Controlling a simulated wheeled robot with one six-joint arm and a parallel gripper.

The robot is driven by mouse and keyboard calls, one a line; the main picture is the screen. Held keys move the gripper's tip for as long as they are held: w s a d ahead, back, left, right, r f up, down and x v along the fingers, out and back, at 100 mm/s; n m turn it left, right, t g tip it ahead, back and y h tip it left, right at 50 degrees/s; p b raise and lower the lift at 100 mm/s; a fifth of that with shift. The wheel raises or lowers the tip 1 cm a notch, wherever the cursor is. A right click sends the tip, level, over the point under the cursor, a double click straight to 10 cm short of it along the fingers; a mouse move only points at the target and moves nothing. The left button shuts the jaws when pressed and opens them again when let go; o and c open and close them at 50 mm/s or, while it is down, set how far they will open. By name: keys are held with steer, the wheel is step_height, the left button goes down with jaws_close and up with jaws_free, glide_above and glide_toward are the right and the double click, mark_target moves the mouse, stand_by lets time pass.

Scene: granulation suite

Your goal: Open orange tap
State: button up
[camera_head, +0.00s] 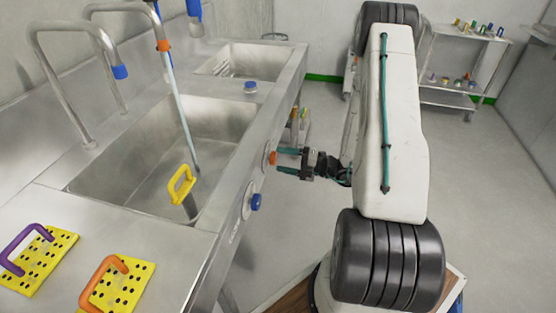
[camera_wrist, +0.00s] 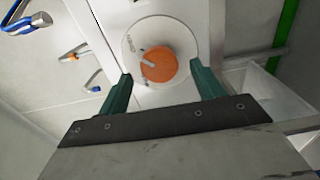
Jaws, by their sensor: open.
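The orange tap (camera_wrist: 160,65) is a round orange knob on a white dial plate (camera_wrist: 185,30) in the wrist view. In the head view the orange tap (camera_head: 271,158) shows on the front panel of the sink counter. My gripper (camera_head: 287,162) is open, with its teal fingers pointing at the panel close to the orange tap. In the wrist view my gripper (camera_wrist: 160,88) has one finger on each side of the knob's lower part, with gaps visible between fingers and knob. I cannot tell how deep the fingertips reach.
A blue knob (camera_head: 256,202) sits on the same panel, nearer the camera. The steel sink (camera_head: 150,170) holds a yellow-handled tool (camera_head: 181,184). Yellow perforated plates (camera_head: 125,287) lie on the counter. A shelf rack (camera_head: 450,97) stands at the back right. The floor to the right is open.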

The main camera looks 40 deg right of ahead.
steer(key=v, duration=0.5)
stand_by(0.5)
steer(key=s+a+r+m+g+h, duration=0.3)
steer(key=s+a+r+m, duration=0.4)
steer(key=r, duration=0.3)
steer(key=s+a+r+m+g+h, duration=0.4)
steer(key=s+a+r+m, duration=0.3)
steer(key=r+m, duration=0.3)
steer(key=s+a+r+m+g+h, duration=0.4)
steer(key=s+a+r+m, duration=0.3)
steer(key=r, duration=0.4)
steer(key=shift+a+r+m+g, duration=0.25)
steer(key=shift+a+m+g, duration=0.1)
steer(key=shift+m+g, duration=0.45)
